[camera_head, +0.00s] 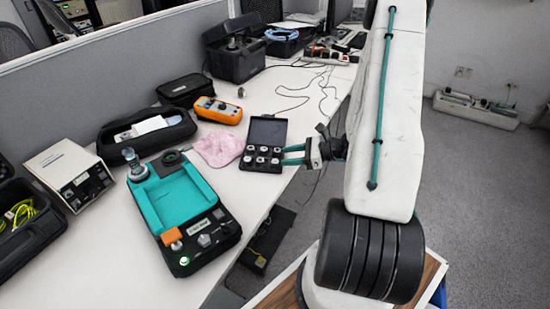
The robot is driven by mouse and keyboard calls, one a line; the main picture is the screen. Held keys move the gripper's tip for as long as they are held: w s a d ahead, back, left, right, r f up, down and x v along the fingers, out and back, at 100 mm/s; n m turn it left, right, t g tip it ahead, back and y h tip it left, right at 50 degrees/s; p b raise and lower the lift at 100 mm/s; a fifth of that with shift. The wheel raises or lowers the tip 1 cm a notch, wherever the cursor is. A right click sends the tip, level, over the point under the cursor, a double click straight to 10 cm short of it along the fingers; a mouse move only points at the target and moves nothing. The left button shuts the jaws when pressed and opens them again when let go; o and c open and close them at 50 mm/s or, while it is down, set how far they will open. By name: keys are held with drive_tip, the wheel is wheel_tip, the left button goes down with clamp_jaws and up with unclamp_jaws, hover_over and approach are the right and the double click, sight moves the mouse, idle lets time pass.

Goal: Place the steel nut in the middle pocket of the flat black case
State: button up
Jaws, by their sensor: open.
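The flat black case (268,131) lies open on the white table, its lid raised at the back. Its pockets hold several small silver and white pieces; they are too small for me to tell whether one is the steel nut or what sits in the middle pocket. My gripper (284,156) is at the case's right side, its two teal fingers apart and pointing left over or beside the right edge. I see nothing held between them, though the fingertips are small here. A small metallic piece (241,92) stands alone on the table behind the case; I cannot tell if it is a nut.
A pink cloth (220,147) lies just left of the case. A teal and black device (180,205) stands front left. An orange multimeter (218,110), a black pouch (146,133) and a white box (70,172) stand further back and left. Loose black cables (300,95) lie behind the case.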

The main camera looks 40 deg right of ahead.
drive_tip(key=s+a+r+n+g, duration=0.3)
drive_tip(key=a+r+n+g, duration=0.2)
drive_tip(key=a+r+n, duration=0.4)
drive_tip(key=s+a+r+n+g, duration=0.2)
drive_tip(key=a+r+n+g, duration=0.35)
drive_tip(key=a+r, duration=0.4)
drive_tip(key=s+a+r+n+h, duration=0.2)
drive_tip(key=s+r+n+h, duration=0.2)
drive_tip(key=s+r+n, duration=0.2)
drive_tip(key=s+a+r+n+h, duration=0.3)
drive_tip(key=s+r+n+h, duration=0.2)
drive_tip(key=s, duration=0.4)
drive_tip(key=shift+a+r+n+t, duration=0.15)
drive_tip(key=shift+r+n+t, duration=0.3)
drive_tip(key=shift+n, duration=0.8)
